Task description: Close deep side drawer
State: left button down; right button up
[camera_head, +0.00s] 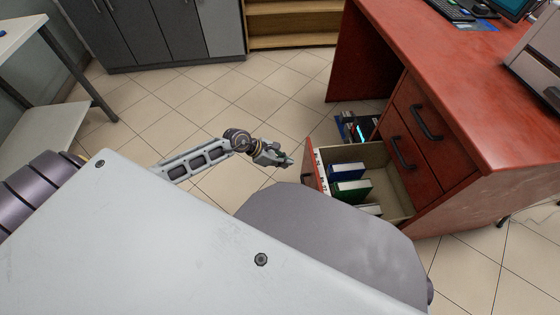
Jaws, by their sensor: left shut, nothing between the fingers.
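The deep side drawer (374,155) is the lowest one in the red desk and stands pulled out to the left. It holds several books, with a blue one (346,171) and a green one (352,190) visible. The drawer's red front (312,158) faces left, and its lower part is hidden behind my own body. My left gripper (287,160) is shut and empty, just left of the drawer front. I cannot tell whether it touches the front. My right gripper does not show.
The red desk (460,80) fills the right side, with two shut drawers with black handles above the open one. Grey cabinets (160,30) and a wooden shelf (290,22) stand at the back. A table (20,36) is at left. Tiled floor between them is clear.

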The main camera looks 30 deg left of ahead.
aim_at(311, 168)
pick_arm(q)
jog(key=shift+w+d+f+b, duration=0.5)
jog(key=shift+w+d, duration=0.15)
jog(key=shift+d, duration=0.35)
jog(key=shift+w+d+f+b, duration=0.5)
jog(key=shift+w+d, duration=0.2)
jog(key=shift+d, duration=0.25)
jog(key=shift+w+d+f+b, duration=0.45)
jog(key=shift+w+d+f, duration=0.15)
jog(key=shift+d, duration=0.4)
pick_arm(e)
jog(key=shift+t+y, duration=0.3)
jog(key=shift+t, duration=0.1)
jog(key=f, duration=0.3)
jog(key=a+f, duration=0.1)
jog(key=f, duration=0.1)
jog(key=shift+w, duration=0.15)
pick_arm(q)
jog(key=shift+w, duration=0.1)
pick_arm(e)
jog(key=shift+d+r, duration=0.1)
